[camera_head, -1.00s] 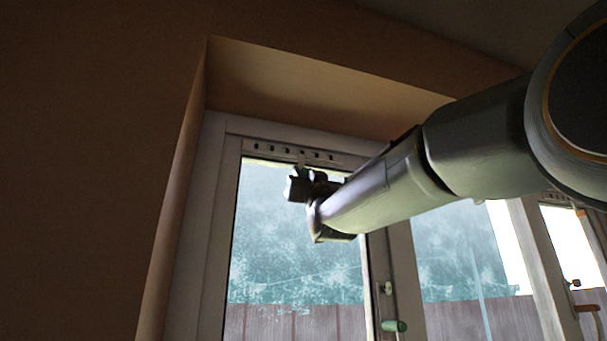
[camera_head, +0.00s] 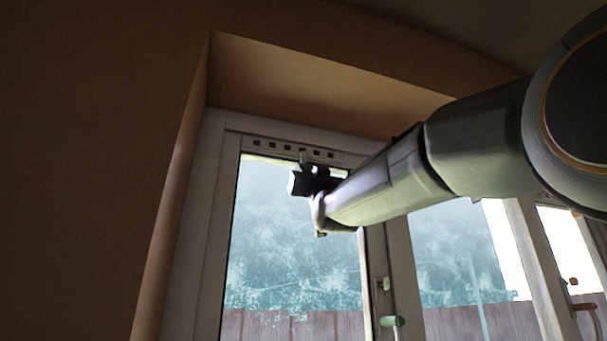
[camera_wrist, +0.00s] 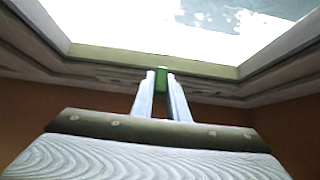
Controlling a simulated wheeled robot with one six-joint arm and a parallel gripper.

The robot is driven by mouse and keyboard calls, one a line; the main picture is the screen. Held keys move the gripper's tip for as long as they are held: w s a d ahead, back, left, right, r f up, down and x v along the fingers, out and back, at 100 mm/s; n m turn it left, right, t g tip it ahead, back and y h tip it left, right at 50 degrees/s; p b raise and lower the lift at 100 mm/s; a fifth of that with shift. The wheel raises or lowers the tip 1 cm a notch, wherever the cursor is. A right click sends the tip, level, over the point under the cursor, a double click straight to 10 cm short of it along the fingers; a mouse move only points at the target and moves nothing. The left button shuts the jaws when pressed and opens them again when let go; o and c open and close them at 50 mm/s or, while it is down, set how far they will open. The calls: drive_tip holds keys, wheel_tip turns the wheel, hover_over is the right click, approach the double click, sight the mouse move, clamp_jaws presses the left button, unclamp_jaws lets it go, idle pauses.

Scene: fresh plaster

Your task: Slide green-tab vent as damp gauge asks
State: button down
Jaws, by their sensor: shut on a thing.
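The vent (camera_head: 290,148) is a pale strip with a row of dark square slots along the top of the window frame. Its green tab (camera_wrist: 161,76) shows in the wrist view between my two fingertips. My gripper (camera_wrist: 161,80) is shut on this tab, its fingers reaching up to the frame. In the head view my gripper (camera_head: 304,160) is at the vent's lower edge, right of its middle, and the tab is hard to make out there. I see no damp gauge in these frames.
The window sits in a deep recess with a plaster wall (camera_head: 90,160) on the left. Below the vent is glass (camera_head: 290,230). A green-ended window handle (camera_head: 392,321) is lower right. Another window stands farther right. My arm crosses the upper right.

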drive_tip(key=c, duration=1.7)
unclamp_jaws()
drive_tip(key=shift+d, duration=0.3)
drive_tip(key=shift+a, duration=0.15)
drive_tip(key=shift+s+f+b, duration=0.35)
drive_tip(key=shift+f+b, duration=0.15)
drive_tip(key=b+v, duration=0.4)
drive_tip(key=v, duration=0.2)
drive_tip(key=shift+s+f, duration=0.15)
drive_tip(key=shift+s, duration=0.1)
